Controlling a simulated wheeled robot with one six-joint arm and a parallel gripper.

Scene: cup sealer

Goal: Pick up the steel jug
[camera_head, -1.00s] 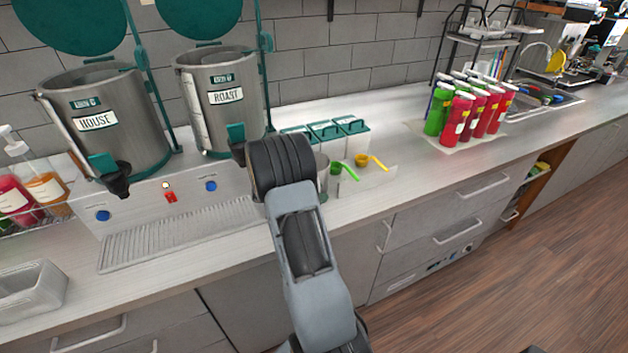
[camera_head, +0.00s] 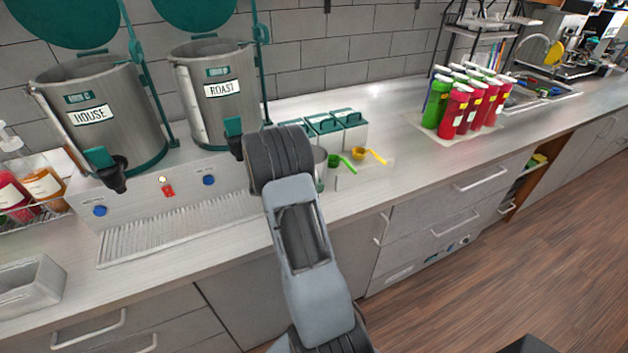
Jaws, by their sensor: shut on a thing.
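My arm reaches over the counter, and its dark wrist joint covers the spot just in front of the ROAST urn. My gripper is hidden behind this wrist, so its fingers and what lies between them do not show. A narrow strip of a grey metal vessel (camera_head: 320,166), probably the steel jug, shows just right of the wrist. The rest of it is hidden, and I cannot tell whether it stands on the counter or is held.
The HOUSE urn (camera_head: 100,125) and ROAST urn (camera_head: 215,105) stand behind a drip tray (camera_head: 180,225). Right of the wrist are teal-lidded boxes (camera_head: 348,130), a green scoop (camera_head: 335,161) and a yellow scoop (camera_head: 360,154). Red and green bottles (camera_head: 468,105) stand farther right. Counter between is clear.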

